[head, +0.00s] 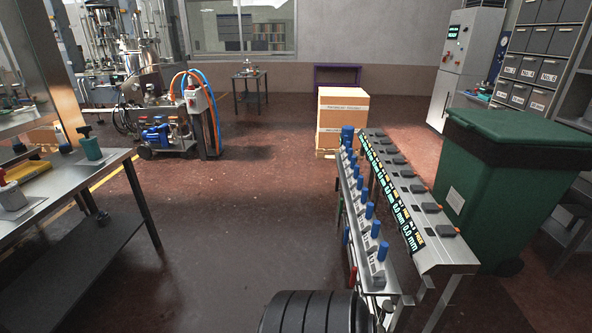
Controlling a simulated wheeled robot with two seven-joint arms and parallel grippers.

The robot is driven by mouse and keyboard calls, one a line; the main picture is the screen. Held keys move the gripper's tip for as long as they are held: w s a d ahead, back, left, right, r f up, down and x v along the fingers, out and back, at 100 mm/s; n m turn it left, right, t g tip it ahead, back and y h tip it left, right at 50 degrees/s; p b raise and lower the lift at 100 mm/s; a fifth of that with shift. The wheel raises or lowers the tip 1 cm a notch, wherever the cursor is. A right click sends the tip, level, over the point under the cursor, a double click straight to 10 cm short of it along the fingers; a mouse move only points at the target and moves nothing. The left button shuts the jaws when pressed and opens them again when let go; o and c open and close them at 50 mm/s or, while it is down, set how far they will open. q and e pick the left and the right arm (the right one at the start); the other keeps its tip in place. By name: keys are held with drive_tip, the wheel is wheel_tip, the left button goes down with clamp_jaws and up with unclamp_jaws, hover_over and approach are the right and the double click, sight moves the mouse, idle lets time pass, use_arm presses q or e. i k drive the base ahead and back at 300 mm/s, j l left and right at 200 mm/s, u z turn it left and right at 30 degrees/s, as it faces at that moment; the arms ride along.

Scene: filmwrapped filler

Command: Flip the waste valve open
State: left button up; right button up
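I cannot make out a waste valve for certain in the head view. A wheeled pump unit (165,136) with a blue motor stands at the back left. Orange and blue hoses (208,88) arch over it, beside a pale box with a red part (196,98). Behind it is a steel vessel with pipework (143,55). Any valve handle there is too small to tell. Neither my left nor my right gripper is in view.
A steel table (70,185) stands at left, holding a green bottle (90,148). A gauge bench with lit displays (437,250) stands at right, beside a green bin (500,180). Stacked cartons (341,115) stand behind it. The middle floor (230,215) is clear.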

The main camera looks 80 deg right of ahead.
sight(353, 282)
drive_tip(key=z, duration=0.9)
drive_tip(key=i+j+z, duration=0.1)
drive_tip(key=z, duration=0.85)
drive_tip(key=j+z, duration=0.1)
drive_tip(key=z, duration=0.8)
drive_tip(key=j+z, duration=0.15)
drive_tip(key=z, duration=0.35)
drive_tip(key=i+j+z, duration=0.1)
drive_tip(key=j, duration=0.35)
drive_tip(key=i+j+z, duration=0.1)
drive_tip(key=i+j, duration=0.15)
drive_tip(key=j, duration=0.2)
drive_tip(key=i+j, duration=0.15)
drive_tip(key=j, duration=0.35)
drive_tip(key=i+j+z, duration=0.15)
drive_tip(key=j, duration=0.3)
drive_tip(key=i+j+z, duration=0.1)
drive_tip(key=j, duration=0.4)
drive_tip(key=i+j+z, duration=0.1)
drive_tip(key=j, duration=0.4)
drive_tip(key=i+j, duration=0.15)
drive_tip(key=j, duration=0.35)
drive_tip(key=i+z, duration=0.05)
